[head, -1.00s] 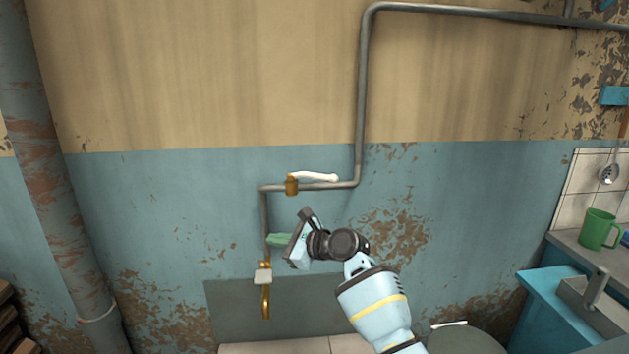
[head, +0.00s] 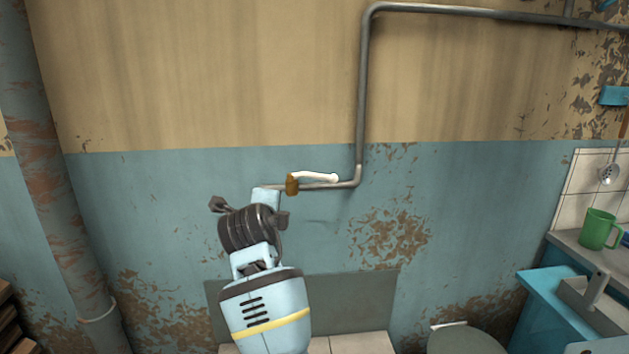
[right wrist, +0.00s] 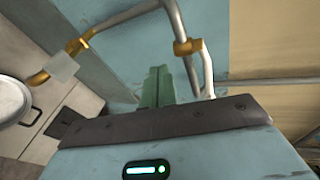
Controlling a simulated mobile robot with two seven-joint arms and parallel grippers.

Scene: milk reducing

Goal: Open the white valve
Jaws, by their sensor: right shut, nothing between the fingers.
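The white valve has a brass body (head: 292,185) and a white lever handle (head: 318,176). It sits on a grey pipe on the wall, and the lever lies roughly along the pipe, pointing right. In the right wrist view the brass body (right wrist: 187,47) and white lever (right wrist: 207,68) are just beyond my fingers. My right gripper (head: 265,197) is just left of the valve; its fingers are hidden in the head view. In the right wrist view its green fingers (right wrist: 157,85) are closed together and empty, beside the lever. I cannot tell if they touch it. My left gripper is not in view.
The grey pipe (head: 363,90) runs up the wall and right. A brass tap with a pale handle (right wrist: 62,67) shows in the right wrist view; my arm hides it in the head view. A green mug (head: 598,229) stands on the right counter. A thick pipe (head: 45,150) stands left.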

